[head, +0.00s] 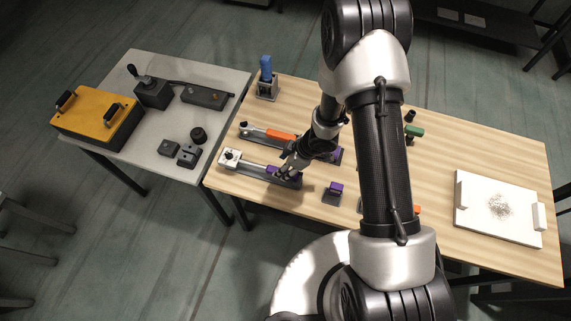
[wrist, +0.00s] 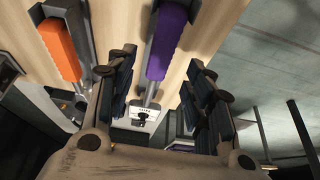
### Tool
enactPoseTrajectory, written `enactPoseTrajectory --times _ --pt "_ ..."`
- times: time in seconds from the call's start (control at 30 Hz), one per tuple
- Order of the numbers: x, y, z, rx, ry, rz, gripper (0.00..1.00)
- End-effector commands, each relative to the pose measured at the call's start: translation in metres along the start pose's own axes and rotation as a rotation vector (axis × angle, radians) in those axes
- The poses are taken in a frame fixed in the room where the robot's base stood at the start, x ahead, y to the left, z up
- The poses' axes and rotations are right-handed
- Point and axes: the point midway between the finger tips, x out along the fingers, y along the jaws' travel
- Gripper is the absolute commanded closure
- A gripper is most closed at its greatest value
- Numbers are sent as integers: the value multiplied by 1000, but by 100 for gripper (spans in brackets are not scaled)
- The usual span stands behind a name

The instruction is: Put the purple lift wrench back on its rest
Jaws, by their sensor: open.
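A tool with a purple handle, which looks like the purple lift wrench (head: 272,170), lies along a dark grey base near the front left of the wooden table. In the wrist view its purple handle (wrist: 171,40) runs between my fingers, with a grey shaft towards a pale labelled block (wrist: 143,113). My gripper (head: 290,169) is open over the handle, a finger on each side; it also shows in the wrist view (wrist: 160,88). I cannot tell whether the fingers touch it. My gripper hides part of the handle in the head view.
An orange-handled tool (head: 280,136) lies parallel just behind. A small purple-topped block (head: 334,190) stands to the right, and a blue-handled item (head: 266,68) at the back. A white board (head: 480,217) lies far right. My arm hides the table's middle.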

Motion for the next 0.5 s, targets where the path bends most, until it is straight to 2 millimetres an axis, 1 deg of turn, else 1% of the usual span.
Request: enactPoseTrajectory --times 0.5 --pt "-17 0 -7 0 0 0 52"
